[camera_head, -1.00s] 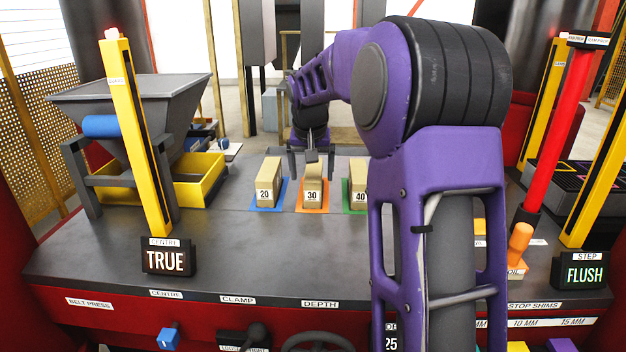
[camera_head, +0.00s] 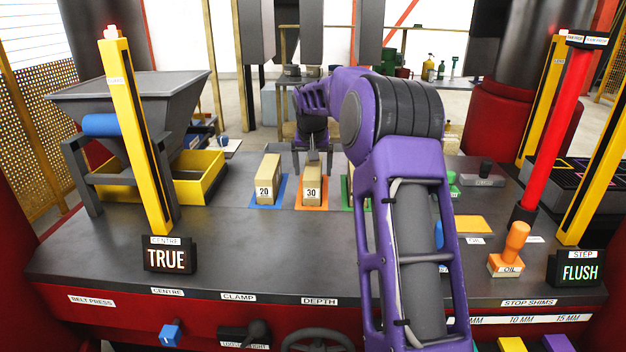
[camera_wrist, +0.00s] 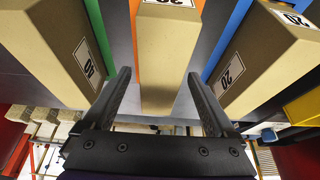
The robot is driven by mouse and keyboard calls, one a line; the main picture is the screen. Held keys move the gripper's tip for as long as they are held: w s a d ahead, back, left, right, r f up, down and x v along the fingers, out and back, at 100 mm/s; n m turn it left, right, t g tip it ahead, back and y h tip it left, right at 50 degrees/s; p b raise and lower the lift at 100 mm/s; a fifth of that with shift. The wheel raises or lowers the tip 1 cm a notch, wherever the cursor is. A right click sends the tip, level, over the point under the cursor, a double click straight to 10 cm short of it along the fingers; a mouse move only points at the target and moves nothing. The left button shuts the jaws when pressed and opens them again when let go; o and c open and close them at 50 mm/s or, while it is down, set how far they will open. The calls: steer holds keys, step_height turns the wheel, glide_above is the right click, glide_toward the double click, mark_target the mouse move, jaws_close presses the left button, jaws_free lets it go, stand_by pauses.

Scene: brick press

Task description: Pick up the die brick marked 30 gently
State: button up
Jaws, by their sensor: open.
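The die brick marked 30 (camera_head: 312,190) is a tan block on an orange mat (camera_head: 311,207), in the middle of a row on the bench. My gripper (camera_head: 313,168) is open and empty at this brick's far end, with one finger toward each side. In the wrist view, brick 30 (camera_wrist: 165,50) runs between the two fingers of my gripper (camera_wrist: 158,78), with gaps showing on both sides. I cannot tell how far down its sides the fingertips reach.
Brick 20 (camera_head: 267,180) stands left on a blue mat. Another brick (camera_wrist: 48,45) stands on a green mat (camera_head: 346,195) to the right, mostly hidden by my arm in the head view. A yellow bin (camera_head: 205,190) and hopper (camera_head: 135,95) stand left.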

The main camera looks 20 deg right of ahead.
steer(key=shift+f, duration=0.1)
steer(key=shift+c, duration=0.2)
steer(key=c, duration=1.3)
steer(key=shift+r, duration=0.2)
